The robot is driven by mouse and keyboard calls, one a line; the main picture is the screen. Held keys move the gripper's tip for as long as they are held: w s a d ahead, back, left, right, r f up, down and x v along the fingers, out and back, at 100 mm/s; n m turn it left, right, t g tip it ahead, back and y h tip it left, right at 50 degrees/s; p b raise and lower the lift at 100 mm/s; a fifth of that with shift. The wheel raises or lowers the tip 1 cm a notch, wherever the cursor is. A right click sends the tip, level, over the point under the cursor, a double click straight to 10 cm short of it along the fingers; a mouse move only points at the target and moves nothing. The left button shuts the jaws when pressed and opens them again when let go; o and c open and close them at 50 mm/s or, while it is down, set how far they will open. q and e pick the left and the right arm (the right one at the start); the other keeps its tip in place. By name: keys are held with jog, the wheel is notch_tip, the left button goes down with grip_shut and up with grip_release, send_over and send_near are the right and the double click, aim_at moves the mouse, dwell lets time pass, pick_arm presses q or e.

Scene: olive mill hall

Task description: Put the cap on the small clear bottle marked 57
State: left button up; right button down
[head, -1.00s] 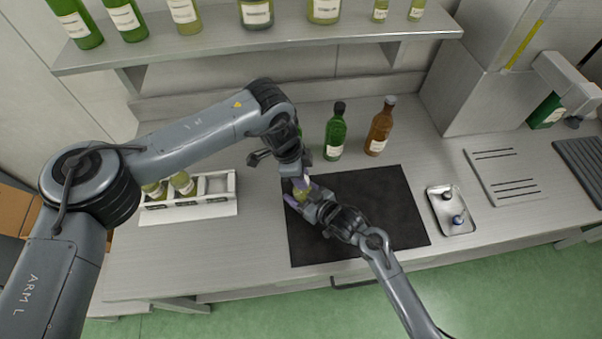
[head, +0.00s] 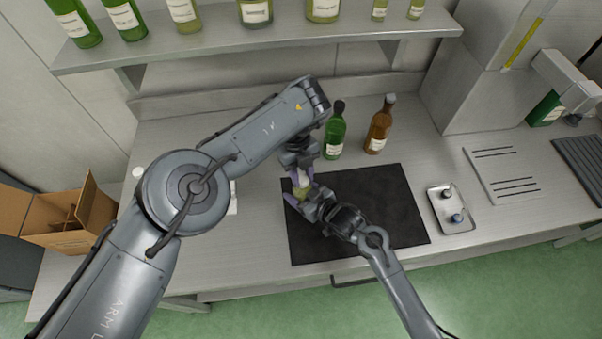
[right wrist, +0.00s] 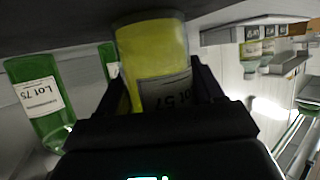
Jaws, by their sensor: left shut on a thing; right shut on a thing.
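The small clear bottle marked 57 (head: 301,191) holds yellow-green oil and is above the black mat (head: 380,215). My right gripper (head: 298,197) is shut around it. In the right wrist view the bottle (right wrist: 153,50) sits between the two dark fingers, its "Lot 57" label upside down in the picture. My left gripper (head: 303,178) points down directly above the bottle, shut on a small pale thing, seemingly the cap, mostly hidden by the fingers. Whether the cap touches the bottle's mouth cannot be told.
A green bottle (head: 334,135) and a brown bottle (head: 379,128) stand behind the mat. A metal tray (head: 463,193) with two small stoppers lies to the right. A white rack (head: 233,206) is mostly hidden behind my left arm. A shelf (head: 290,35) with several bottles runs above.

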pick_arm(q)
jog(key=shift+m, duration=0.8)
jog(key=o, duration=1)
jog(key=shift+r, duration=2.3)
jog(key=shift+c, duration=0.3)
